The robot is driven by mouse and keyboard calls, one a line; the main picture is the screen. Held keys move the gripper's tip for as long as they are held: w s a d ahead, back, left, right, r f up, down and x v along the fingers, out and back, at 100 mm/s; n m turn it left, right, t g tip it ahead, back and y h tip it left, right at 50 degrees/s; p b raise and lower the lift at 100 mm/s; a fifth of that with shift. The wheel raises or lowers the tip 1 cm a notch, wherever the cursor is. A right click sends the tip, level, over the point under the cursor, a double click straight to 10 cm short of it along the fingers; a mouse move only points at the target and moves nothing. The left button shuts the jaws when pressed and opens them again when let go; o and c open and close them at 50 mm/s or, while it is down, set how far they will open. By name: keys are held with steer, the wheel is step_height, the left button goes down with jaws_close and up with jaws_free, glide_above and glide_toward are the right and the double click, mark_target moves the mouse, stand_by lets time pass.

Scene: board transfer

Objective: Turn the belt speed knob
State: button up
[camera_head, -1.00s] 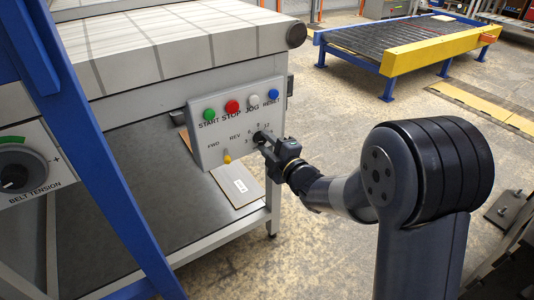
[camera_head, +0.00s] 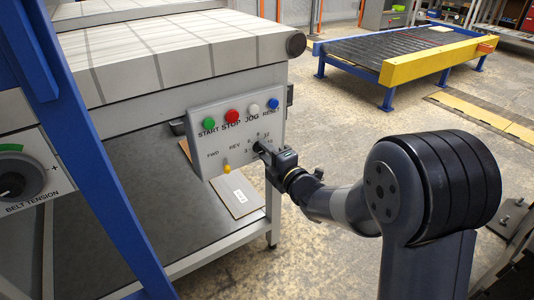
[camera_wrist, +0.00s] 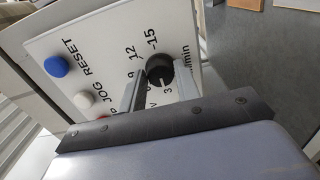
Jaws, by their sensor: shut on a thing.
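The belt speed knob is a small black round knob on the white control panel (camera_head: 214,150), and it shows in the wrist view (camera_wrist: 159,66). Its printed scale shows 12 and 15 beside it, with "min" partly visible. My gripper (camera_head: 261,147) reaches the panel from the right. In the wrist view its two fingers (camera_wrist: 158,88) are on either side of the knob, shut on it. The fingers and the gripper body hide part of the knob and scale. I cannot read the knob's pointer.
Green START (camera_head: 208,122), red STOP (camera_head: 231,116), white JOG (camera_head: 254,108) and blue RESET (camera_head: 273,104) buttons sit above the knob. A blue post (camera_head: 100,160) stands left. Open floor lies right.

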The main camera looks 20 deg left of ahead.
steer(key=o, duration=1)
steer(key=shift+c, duration=0.2)
steer(key=p+v, duration=0.2)
steer(key=v, duration=0.8)
steer(key=shift+s+d, duration=0.2)
steer(key=shift+s, duration=0.15)
steer(key=b+x, duration=0.2)
steer(key=x, duration=0.8)
steer(key=shift+w+a, duration=0.25)
steer(key=shift+w, duration=0.1)
